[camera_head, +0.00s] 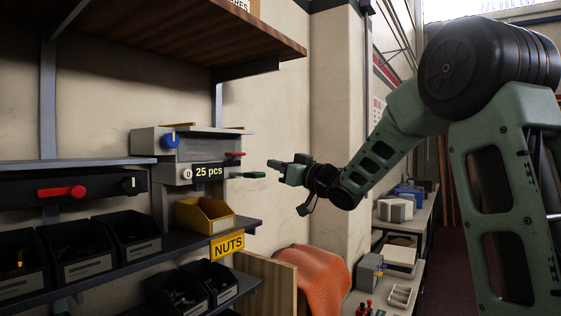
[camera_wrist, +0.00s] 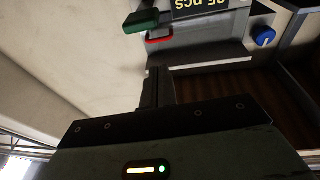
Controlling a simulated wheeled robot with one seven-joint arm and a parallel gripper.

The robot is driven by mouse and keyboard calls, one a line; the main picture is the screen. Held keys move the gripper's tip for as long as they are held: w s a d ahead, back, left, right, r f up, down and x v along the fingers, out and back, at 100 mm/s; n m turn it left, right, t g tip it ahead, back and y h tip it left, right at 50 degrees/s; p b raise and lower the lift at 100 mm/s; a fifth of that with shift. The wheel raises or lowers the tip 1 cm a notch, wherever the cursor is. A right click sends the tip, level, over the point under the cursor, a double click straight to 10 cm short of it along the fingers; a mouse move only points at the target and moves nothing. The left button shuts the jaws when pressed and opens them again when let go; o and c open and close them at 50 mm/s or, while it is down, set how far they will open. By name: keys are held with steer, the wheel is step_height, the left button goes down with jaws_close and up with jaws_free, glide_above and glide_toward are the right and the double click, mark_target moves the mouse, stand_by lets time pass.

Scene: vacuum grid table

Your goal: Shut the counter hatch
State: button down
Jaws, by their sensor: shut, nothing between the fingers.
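The grey counter (camera_head: 190,172) stands on the shelf at left, with a "25 pcs" display, a blue knob (camera_head: 172,140), a red handle (camera_head: 235,154) and a green handle (camera_head: 255,175). In the wrist view the red handle (camera_wrist: 159,36) and green handle (camera_wrist: 141,21) are at the top, beside a grey panel (camera_wrist: 205,52) and a dark ribbed brown area (camera_wrist: 240,90). How far the hatch stands open is hard to tell. My gripper (camera_head: 276,164) is shut and empty, just right of the handles, apparently not touching them. It also shows in the wrist view (camera_wrist: 158,88).
A wooden shelf (camera_head: 170,35) overhangs the counter. Below are a yellow NUTS bin (camera_head: 205,215) and several black bins (camera_head: 85,250). A red-handled black unit (camera_head: 70,190) is at left. An orange cloth (camera_head: 315,280) lies below my gripper. Open space surrounds my gripper.

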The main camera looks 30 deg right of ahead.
steer(key=p+x, duration=0.5)
steer(key=x, duration=0.4)
steer(key=shift+r, duration=0.15)
steer(key=shift+w+a, duration=0.15)
steer(key=shift+w, duration=0.3)
